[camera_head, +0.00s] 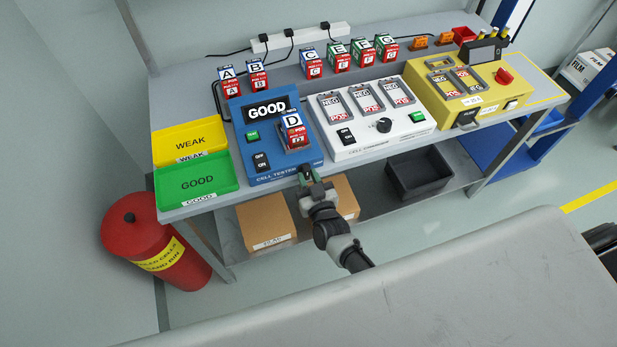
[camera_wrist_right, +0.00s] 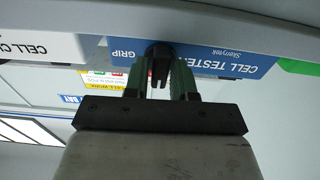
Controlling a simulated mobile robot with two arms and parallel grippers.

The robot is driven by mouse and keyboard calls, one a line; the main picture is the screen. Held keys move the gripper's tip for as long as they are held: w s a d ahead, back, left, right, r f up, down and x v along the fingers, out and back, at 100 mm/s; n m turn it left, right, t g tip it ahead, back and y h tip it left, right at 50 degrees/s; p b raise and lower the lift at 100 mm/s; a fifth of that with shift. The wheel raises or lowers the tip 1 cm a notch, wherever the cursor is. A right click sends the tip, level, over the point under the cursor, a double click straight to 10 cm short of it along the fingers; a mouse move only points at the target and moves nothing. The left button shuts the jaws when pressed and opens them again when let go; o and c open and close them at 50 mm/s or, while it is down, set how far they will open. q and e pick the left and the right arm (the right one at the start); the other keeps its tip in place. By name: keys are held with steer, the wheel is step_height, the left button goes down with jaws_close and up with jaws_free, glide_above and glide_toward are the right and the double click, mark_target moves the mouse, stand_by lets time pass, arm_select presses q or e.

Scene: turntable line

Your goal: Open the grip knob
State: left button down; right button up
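The grip knob (camera_wrist_right: 160,52) is a small dark round knob on the front edge of the blue cell tester (camera_head: 241,146), beside the word GRIP. In the head view the knob is mostly hidden by my right gripper (camera_head: 306,172). In the right wrist view the green fingers of my right gripper (camera_wrist_right: 160,72) stand on either side of the knob. I cannot tell whether they press on it. Cell D (camera_head: 296,136) sits in the tester's bay, and the tester's screen (camera_head: 266,109) reads GOOD. My left gripper is not in view.
A yellow WEAK tray (camera_head: 170,140) and a green GOOD tray (camera_head: 168,185) lie left of the tester. A white charger (camera_head: 354,150) stands close on its right, then a yellow unit (camera_head: 433,107). Cardboard boxes (camera_head: 264,221) and a dark bin (camera_head: 441,187) are on the lower shelf.

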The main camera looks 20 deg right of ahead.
steer(key=shift+o, duration=1.4)
steer(key=s+b, duration=0.1)
steer(key=s, duration=0.9)
steer(key=shift+s+d, duration=0.15)
steer(key=shift+s, duration=0.25)
steer(key=s+d+f+n+g+y, duration=0.1)
steer(key=s+f+g, duration=0.4)
steer(key=f, duration=0.5)
steer(key=s+f+n+g, duration=0.1)
steer(key=s+f+g, duration=0.2)
steer(key=s+f, duration=0.6)
steer(key=s+d+f+g, duration=0.2)
steer(key=s+f+g, duration=0.1)
steer(key=s, duration=0.3)
steer(key=s+d+f+g+h, duration=0.1)
steer(key=s+d+f+g, duration=0.2)
steer(key=s+f, duration=0.2)
steer(key=s+d+f+g, duration=0.2)
steer(key=s+f+g, duration=0.1)
steer(key=s, duration=0.5)
steer(key=shift+d+f+h, duration=0.2)
steer(key=shift+f+h, duration=0.1)
steer(key=shift+f, duration=0.4)
